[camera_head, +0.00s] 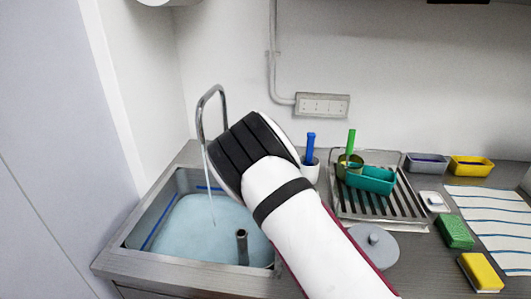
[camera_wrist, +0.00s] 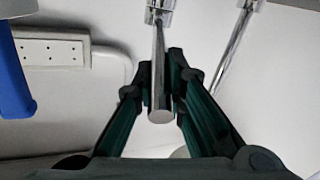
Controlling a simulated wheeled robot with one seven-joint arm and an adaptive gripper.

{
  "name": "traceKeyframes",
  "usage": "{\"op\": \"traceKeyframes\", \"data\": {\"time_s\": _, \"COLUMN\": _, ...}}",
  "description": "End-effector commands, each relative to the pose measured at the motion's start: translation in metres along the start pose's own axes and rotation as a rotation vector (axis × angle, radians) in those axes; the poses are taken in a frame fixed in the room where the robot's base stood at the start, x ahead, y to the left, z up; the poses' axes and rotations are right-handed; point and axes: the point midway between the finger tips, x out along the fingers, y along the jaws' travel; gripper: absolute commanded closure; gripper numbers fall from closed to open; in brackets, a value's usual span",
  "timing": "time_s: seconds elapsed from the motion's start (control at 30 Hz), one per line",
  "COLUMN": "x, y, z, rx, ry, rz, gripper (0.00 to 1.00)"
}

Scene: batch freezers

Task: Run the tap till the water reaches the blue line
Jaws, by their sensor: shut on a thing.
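My gripper (camera_wrist: 160,68) is shut on the tap lever (camera_wrist: 159,105), a round metal bar between its dark green fingers in the wrist view. In the head view my wrist hides the gripper and the lever. The curved tap spout (camera_head: 201,112) pours a thin stream of water (camera_head: 211,195) into the steel sink (camera_head: 133,240). Pale blue water (camera_head: 190,232) covers the sink's floor. The blue line (camera_head: 153,232) runs along the left and back walls, close above the water's edge. The exact gap is hard to tell. A metal standpipe (camera_head: 242,246) rises from the water.
Right of the sink are a draining rack (camera_head: 383,226) with a teal tub (camera_head: 370,181), a grey round lid (camera_head: 374,246), a green sponge (camera_head: 455,232) and a yellow sponge (camera_head: 481,271). A cup with a blue-handled tool (camera_head: 311,147) stands behind my arm. A socket strip (camera_head: 322,105) is on the wall.

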Motion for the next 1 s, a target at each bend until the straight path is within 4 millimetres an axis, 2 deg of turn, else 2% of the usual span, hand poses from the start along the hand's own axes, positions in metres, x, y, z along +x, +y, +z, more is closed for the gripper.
{"op": "traceKeyframes", "data": {"time_s": 0.03, "x": -0.001, "y": 0.013, "z": 0.002, "rx": -0.001, "ry": 0.001, "rz": -0.018, "gripper": 1.0}}
{"op": "traceKeyframes", "data": {"time_s": 0.4, "x": 0.004, "y": 0.041, "z": 0.009, "rx": -0.002, "ry": 0.051, "rz": -0.261, "gripper": 1.0}}
{"op": "traceKeyframes", "data": {"time_s": 0.7, "x": 0.007, "y": 0.051, "z": 0.01, "rx": -0.004, "ry": 0.071, "rz": -0.363, "gripper": 1.0}}
{"op": "traceKeyframes", "data": {"time_s": 1.0, "x": 0.008, "y": 0.051, "z": 0.009, "rx": -0.004, "ry": 0.075, "rz": -0.383, "gripper": 1.0}}
